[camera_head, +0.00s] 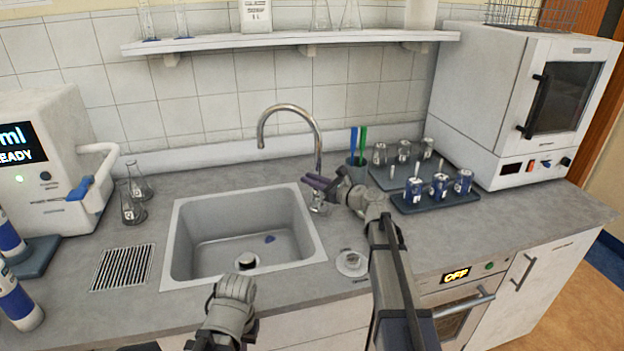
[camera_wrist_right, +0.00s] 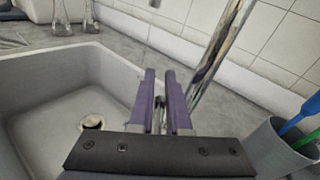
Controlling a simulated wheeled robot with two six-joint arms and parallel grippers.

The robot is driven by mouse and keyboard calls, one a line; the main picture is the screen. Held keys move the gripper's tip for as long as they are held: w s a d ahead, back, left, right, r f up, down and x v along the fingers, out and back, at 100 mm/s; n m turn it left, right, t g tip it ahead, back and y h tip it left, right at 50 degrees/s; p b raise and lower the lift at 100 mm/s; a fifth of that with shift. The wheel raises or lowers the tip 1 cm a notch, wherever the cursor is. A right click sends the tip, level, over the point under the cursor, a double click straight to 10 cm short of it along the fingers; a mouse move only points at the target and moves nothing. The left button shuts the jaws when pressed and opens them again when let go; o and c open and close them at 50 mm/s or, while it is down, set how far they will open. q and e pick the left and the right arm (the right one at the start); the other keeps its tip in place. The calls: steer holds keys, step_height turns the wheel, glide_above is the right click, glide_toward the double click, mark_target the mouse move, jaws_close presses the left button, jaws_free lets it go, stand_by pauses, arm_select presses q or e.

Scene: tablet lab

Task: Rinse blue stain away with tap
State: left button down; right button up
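My right gripper (camera_head: 308,182) is at the tap's base. In the right wrist view its purple fingers (camera_wrist_right: 160,80) are apart with a narrow gap, and a small metal part shows behind or between them; I cannot tell if they touch it. My left wrist (camera_head: 232,303) is at the sink's front edge; its fingers are hidden.
A cup with blue and green sticks (camera_head: 356,172) and racks of jars (camera_head: 437,200) stand right of the tap. Flasks (camera_head: 136,190) and a white dispenser (camera_head: 45,150) are at left. A white oven (camera_head: 500,110) stands at back right. A shelf (camera_head: 290,39) hangs above.

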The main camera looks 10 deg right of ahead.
steer(key=shift+o, duration=0.7)
steer(key=v, duration=0.7)
steer(key=shift+s+d+p, duration=0.25)
steer(key=shift+s+p, duration=0.1)
